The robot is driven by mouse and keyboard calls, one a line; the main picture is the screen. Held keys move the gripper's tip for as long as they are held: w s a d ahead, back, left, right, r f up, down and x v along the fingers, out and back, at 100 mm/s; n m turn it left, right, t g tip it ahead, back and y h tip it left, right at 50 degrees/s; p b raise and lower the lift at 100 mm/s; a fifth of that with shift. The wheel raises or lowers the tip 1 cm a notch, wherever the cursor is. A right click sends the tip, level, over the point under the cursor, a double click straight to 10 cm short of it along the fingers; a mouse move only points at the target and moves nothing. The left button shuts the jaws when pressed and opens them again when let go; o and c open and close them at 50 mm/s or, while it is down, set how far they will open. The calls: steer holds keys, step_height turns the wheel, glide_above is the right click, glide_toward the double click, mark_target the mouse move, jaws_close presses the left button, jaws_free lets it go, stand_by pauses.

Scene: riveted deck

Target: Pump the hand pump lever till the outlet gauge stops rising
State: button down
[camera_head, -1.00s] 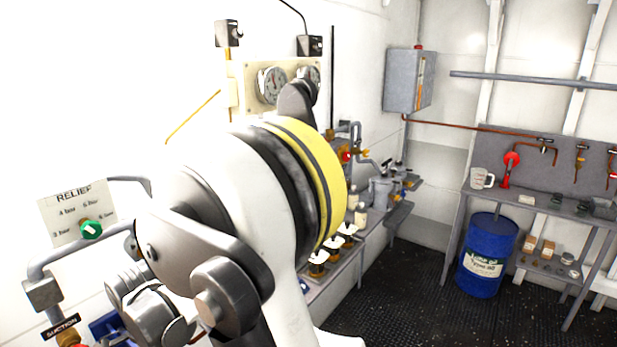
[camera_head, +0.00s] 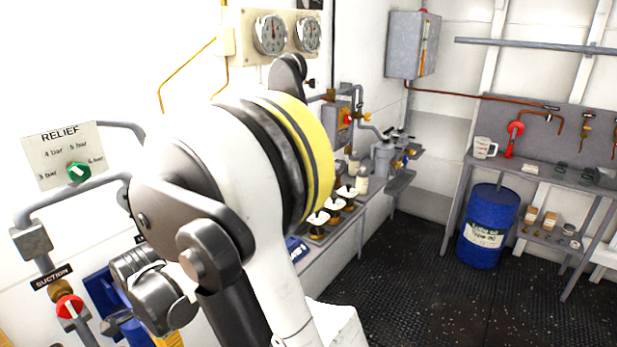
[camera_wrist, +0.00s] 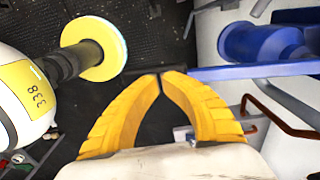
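The blue pump lever (camera_wrist: 255,70) runs across the wrist view from the right to a dark grip (camera_wrist: 136,74) near the middle. My gripper (camera_wrist: 159,76) has its two yellow fingertips almost together, overlapping the dark grip. A blue pump body (camera_wrist: 262,42) stands at the upper right. Two round gauges, left (camera_head: 270,34) and right (camera_head: 308,34), sit on a cream panel. Their readings are too small to tell.
A relief panel (camera_head: 62,158) with a green knob (camera_head: 78,171) and a red suction valve (camera_head: 69,306) are at left. A bench with brown-and-white items (camera_head: 334,204) lies beyond my arm. A blue drum (camera_head: 487,228) stands right; the dark floor before it is clear.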

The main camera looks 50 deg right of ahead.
step_height(320, 180, up, 14)
steer(key=p, duration=1)
steer(key=shift+f, duration=0.2)
steer(key=shift+f, duration=0.1)
stand_by(1.0)
step_height(320, 180, down, 14)
steer(key=b, duration=1.1)
steer(key=shift+b, duration=0.4)
step_height(320, 180, up, 14)
steer(key=p, duration=1)
stand_by(0.8)
